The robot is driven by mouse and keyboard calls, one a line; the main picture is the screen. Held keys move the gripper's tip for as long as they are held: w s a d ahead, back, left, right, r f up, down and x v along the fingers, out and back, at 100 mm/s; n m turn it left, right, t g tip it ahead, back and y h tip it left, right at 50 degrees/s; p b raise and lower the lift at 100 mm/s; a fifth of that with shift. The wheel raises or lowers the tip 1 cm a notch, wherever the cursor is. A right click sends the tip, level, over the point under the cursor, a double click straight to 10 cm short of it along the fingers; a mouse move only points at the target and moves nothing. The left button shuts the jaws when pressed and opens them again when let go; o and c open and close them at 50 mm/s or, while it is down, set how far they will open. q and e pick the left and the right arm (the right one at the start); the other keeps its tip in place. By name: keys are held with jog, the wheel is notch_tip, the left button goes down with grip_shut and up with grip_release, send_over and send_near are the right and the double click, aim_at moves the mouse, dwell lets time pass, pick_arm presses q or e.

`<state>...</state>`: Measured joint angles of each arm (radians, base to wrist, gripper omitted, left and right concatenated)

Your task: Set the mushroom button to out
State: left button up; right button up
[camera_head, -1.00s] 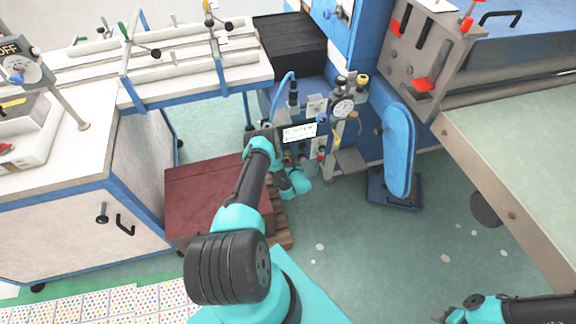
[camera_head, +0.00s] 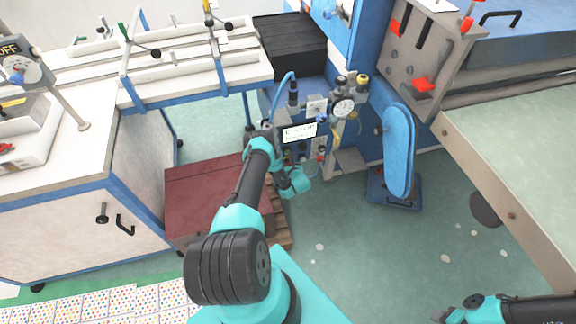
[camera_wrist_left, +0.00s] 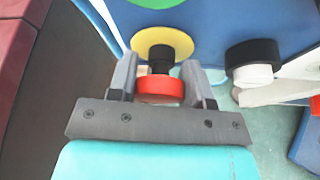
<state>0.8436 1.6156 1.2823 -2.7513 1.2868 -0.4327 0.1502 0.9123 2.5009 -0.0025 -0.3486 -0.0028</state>
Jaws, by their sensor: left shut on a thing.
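The mushroom button (camera_wrist_left: 160,89) is a red round head on a black stem, in front of a yellow disc (camera_wrist_left: 162,42) on a blue panel, in the left wrist view. My left gripper (camera_wrist_left: 160,76) has one grey finger on each side of it and is shut on it. In the head view my left arm reaches to the machine's control panel, and the wrist hides the button there. My right gripper (camera_head: 446,314) shows only in part at the bottom right edge, far from the panel; its jaws are not clear.
A white sign (camera_head: 299,132) and a dial (camera_head: 343,107) are on the panel above my left wrist. A black knob (camera_wrist_left: 252,58) is right of the button. A dark red box (camera_head: 205,200) stands left of my arm. A blue padded lever (camera_head: 398,150) stands right; floor between is clear.

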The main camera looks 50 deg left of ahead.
pick_arm(q)
jog(key=shift+c, duration=0.9)
jog(key=shift+s+d, duration=0.4)
jog(key=shift+d, duration=0.45)
jog(key=o, duration=1.3)
jog(key=v, duration=1.7)
jog(key=shift+s+d, duration=0.1)
jog(key=shift+d, duration=0.1)
jog(key=shift+s, duration=0.1)
